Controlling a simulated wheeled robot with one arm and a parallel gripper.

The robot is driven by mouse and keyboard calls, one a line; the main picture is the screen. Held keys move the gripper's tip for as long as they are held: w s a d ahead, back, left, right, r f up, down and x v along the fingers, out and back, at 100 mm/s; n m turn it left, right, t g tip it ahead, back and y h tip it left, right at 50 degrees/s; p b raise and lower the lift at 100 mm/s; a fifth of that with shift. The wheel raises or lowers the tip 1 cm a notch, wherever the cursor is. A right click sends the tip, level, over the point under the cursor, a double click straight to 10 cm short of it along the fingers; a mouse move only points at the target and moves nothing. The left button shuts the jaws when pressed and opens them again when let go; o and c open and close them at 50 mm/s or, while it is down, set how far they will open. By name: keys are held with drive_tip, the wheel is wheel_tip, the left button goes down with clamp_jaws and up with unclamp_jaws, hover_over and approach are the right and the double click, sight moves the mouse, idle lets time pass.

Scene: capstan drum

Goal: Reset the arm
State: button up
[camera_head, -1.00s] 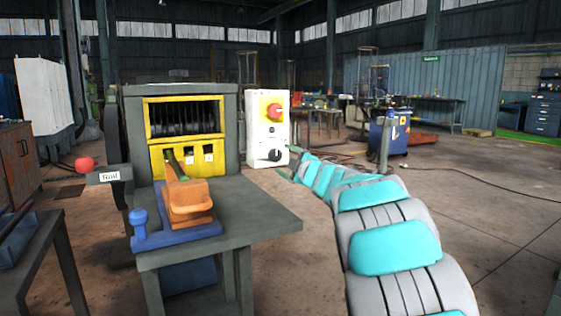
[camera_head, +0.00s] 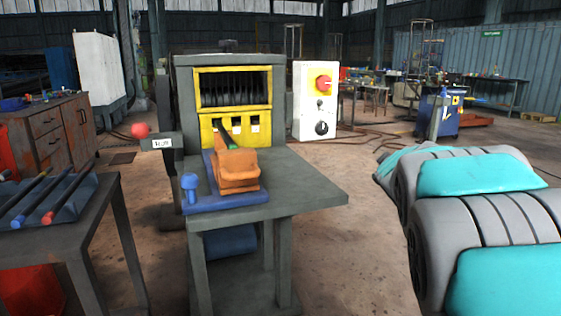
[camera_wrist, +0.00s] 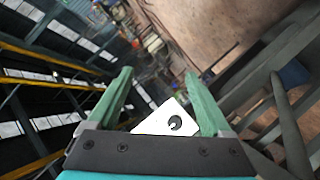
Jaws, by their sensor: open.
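My gripper (camera_wrist: 158,90) shows in the wrist view as two green fingers spread apart, with nothing held between them. Beyond the fingers is the white control box, seen tilted and partly hidden by the gripper body. My grey arm with turquoise panels fills the right side of the head view; its gripper end is not visible there. The machine (camera_head: 232,105) with a yellow front stands at centre left in the head view. The white control box (camera_head: 315,115) beside it has a red knob (camera_head: 323,83) and a black knob (camera_head: 322,128).
A grey table (camera_head: 300,183) before the machine bears an orange block (camera_head: 236,171) on a blue base (camera_head: 227,203). A red ball-ended lever (camera_head: 140,130) sits at the machine's left. A side table (camera_head: 100,210) holds a blue tray with rods. Open floor (camera_head: 360,215) lies right of the table.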

drive_tip(key=s+a+f+m+g, duration=0.1)
drive_tip(key=s+f+m+g, duration=0.15)
drive_tip(key=s+f, duration=0.4)
drive_tip(key=s+a+f+m+g, duration=0.1)
drive_tip(key=s+f+g, duration=0.25)
drive_tip(key=s, duration=0.65)
drive_tip(key=s+a+f+m+g, duration=0.1)
drive_tip(key=s+f+m+g, duration=0.15)
drive_tip(key=s+f, duration=0.45)
drive_tip(key=s+a+f+g+y, duration=0.1)
drive_tip(key=s+a+f+g, duration=0.1)
drive_tip(key=s, duration=0.6)
drive_tip(key=s+a+f+g+y, duration=0.1)
drive_tip(key=s+a+f+g, duration=0.1)
drive_tip(key=s+a, duration=0.3)
drive_tip(key=s+a+f+g+y, duration=0.1)
drive_tip(key=s+a+f+g, duration=0.2)
drive_tip(key=s, duration=1)
drive_tip(key=shift+s+a+y, duration=0.15)
drive_tip(key=shift+a+y, duration=0.25)
drive_tip(key=shift+a, duration=0.05)
drive_tip(key=shift+g, duration=0.25)
